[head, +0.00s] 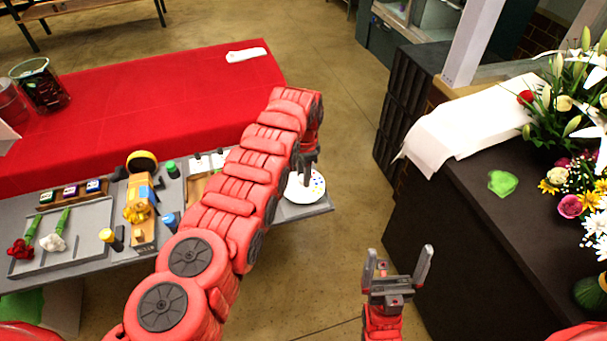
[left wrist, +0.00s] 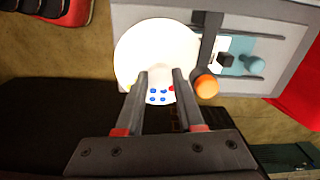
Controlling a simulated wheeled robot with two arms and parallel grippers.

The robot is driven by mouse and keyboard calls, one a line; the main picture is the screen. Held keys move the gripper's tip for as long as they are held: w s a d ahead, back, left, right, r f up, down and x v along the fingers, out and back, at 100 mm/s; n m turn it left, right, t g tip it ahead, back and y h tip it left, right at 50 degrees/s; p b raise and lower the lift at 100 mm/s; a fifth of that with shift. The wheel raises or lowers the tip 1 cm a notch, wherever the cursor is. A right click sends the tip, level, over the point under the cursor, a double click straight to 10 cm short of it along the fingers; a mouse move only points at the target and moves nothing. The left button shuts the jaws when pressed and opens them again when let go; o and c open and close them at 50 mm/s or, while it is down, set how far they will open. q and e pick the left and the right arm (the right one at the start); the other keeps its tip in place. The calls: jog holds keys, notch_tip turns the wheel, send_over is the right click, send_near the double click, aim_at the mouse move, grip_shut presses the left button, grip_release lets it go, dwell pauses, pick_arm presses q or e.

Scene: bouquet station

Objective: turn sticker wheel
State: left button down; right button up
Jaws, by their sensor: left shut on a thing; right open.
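The sticker wheel is a white disc (head: 316,188) with small coloured dots at the right end of the grey workbench in the head view. In the left wrist view the wheel (left wrist: 140,48) shows blue and red dots. My left gripper (head: 308,158) reaches down over the wheel; its fingers (left wrist: 160,75) are shut on a pale knob (left wrist: 160,72) at the wheel's middle. The arm hides part of the wheel in the head view. My right gripper (head: 397,268) is open and empty, above the floor right of the bench.
A grey bar (left wrist: 210,35) and an orange knob (left wrist: 206,86) sit beside the wheel. The bench holds an orange and yellow device (head: 140,195), stamps and flowers. A red-covered table (head: 150,110) lies behind. A dark counter (head: 480,230) with flowers stands right.

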pick_arm(q)
jog(key=shift+n, duration=0.3)
jog(key=n+b, duration=0.3)
jog(key=shift+w+f, duration=0.1)
jog(key=shift+f, duration=0.1)
jog(key=n+b, duration=0.2)
jog(key=n, duration=0.1)
jog(key=shift+b, duration=0.4)
jog(key=shift+r+n+b, duration=0.2)
jog(key=shift+n+b, duration=0.55)
jog(key=shift+n, duration=0.35)
jog(key=c, duration=0.8)
grip_release()
